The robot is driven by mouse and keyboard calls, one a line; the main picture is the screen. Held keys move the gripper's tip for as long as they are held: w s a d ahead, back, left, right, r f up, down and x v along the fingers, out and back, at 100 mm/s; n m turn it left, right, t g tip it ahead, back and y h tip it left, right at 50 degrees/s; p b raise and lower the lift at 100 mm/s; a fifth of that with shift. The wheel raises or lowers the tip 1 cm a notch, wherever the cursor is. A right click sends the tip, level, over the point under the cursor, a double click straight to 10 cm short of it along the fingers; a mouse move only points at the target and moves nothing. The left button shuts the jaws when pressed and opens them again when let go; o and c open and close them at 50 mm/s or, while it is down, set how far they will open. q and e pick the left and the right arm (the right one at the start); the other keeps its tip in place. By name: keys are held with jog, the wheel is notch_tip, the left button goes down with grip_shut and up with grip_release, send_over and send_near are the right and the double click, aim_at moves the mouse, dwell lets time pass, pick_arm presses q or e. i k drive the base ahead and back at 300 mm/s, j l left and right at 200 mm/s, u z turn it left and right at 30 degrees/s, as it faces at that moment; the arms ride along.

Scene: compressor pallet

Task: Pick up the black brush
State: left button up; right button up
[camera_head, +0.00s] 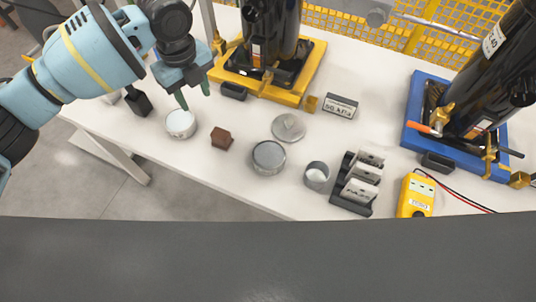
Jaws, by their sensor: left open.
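A small black object (138,102), which looks like the black brush, is at the table's left edge, partly behind my left arm. Its full shape is hard to make out. My left gripper (194,95) is open and empty, with its fingers pointing down. It is to the right of the black object and apart from it, just above and behind a white-topped tin (180,124) in the picture. My right gripper is not in view.
On the white table are a brown block (221,138), a round lid (288,127), a grey tin (268,157), a small cup (316,175), a black rack (350,205) and a yellow meter (416,195). Black compressors stand on yellow (310,62) and blue (412,105) bases.

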aim_at(130, 89)
jog(key=u, duration=1)
